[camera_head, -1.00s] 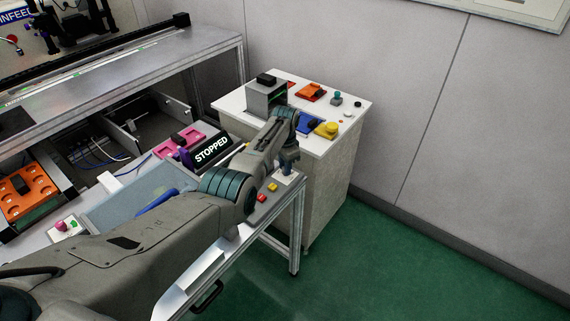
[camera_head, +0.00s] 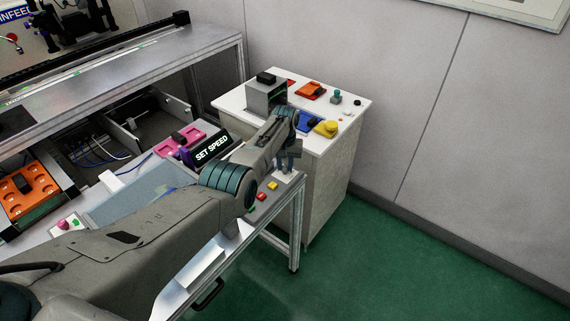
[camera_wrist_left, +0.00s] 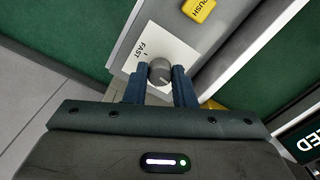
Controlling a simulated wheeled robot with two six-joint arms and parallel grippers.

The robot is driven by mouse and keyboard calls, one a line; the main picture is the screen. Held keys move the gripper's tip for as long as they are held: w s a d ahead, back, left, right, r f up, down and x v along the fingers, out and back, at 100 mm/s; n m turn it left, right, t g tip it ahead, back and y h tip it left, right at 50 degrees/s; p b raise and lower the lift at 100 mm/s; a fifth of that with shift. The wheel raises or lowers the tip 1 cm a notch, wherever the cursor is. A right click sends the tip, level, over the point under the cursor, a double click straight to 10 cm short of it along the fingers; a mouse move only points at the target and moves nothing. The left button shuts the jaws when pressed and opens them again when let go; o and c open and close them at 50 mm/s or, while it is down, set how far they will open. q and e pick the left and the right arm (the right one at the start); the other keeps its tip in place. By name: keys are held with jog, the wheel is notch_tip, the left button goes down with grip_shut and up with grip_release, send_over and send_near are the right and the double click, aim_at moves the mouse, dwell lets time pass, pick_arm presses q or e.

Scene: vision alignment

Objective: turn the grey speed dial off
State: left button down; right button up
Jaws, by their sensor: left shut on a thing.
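The grey speed dial (camera_wrist_left: 160,72) sits on a white label plate (camera_wrist_left: 178,52) marked "FAST" in the left wrist view. My left gripper (camera_wrist_left: 160,84) is shut on the dial, with one blue finger on each side of it. In the head view my left gripper (camera_head: 287,160) reaches down to the white plate at the bench corner, and the dial is hidden there. A black display (camera_head: 212,147) reads "SET SPEED". My right gripper is not in view.
A red button (camera_head: 262,196) and a yellow button (camera_head: 272,185) lie beside the plate. A white side cabinet (camera_head: 335,185) with coloured parts stands behind my gripper. Green floor (camera_head: 400,260) is clear at the right.

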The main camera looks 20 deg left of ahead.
aim_at(285, 166)
pick_arm(q)
jog(key=shift+n, duration=0.5)
jog(key=c, duration=1.2)
grip_release()
jog(key=shift+r, duration=0.15)
jog(key=shift+r, duration=0.3)
notch_tip(285, 166, up, 10)
